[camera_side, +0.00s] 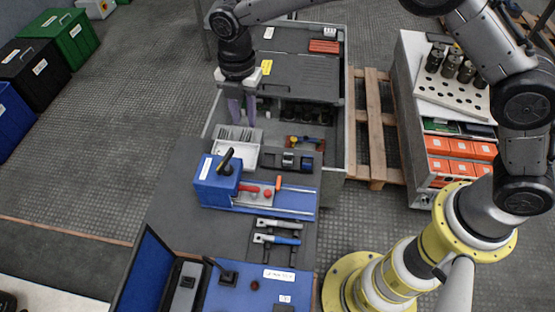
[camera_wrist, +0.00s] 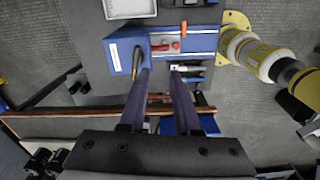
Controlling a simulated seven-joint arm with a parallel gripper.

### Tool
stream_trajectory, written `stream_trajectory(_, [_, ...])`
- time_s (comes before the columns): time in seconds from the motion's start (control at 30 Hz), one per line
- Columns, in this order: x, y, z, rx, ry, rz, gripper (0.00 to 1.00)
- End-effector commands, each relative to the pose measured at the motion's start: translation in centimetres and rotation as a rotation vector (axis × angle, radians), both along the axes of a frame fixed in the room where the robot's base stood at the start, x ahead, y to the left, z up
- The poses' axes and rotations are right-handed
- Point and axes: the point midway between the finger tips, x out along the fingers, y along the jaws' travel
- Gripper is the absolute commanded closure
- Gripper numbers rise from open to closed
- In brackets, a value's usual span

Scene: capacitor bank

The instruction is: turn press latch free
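The press is a blue block (camera_side: 213,185) with a black lever (camera_side: 226,161) on top. A blue bed with pale rails (camera_side: 290,203) runs right from it. I cannot tell which part is the latch. In the wrist view the block (camera_wrist: 124,52), black lever (camera_wrist: 137,62) and a red part (camera_wrist: 176,45) show beyond my fingers. My gripper (camera_side: 242,118) points down behind the press, above the white tray, touching nothing visible. Its fingers are apart and empty in the wrist view (camera_wrist: 160,72).
A white tray (camera_side: 232,158) stands behind the press. Clamp-like tools with pale and blue handles (camera_side: 277,239) lie in front of it. Another blue fixture (camera_side: 232,290) with a black lever is nearest the camera. Grey floor at left is open; a wooden pallet (camera_side: 377,140) lies right.

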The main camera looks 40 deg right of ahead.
Motion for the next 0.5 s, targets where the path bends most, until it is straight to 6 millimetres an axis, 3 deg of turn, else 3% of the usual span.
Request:
stream_trajectory(0.43, [-4.0, -6.6, -0.2, -0.001, 0.001, 0.139, 0.69])
stream_trajectory(0.5, [-4.1, -6.7, -2.0, -0.002, 0.008, 0.144, 0.69])
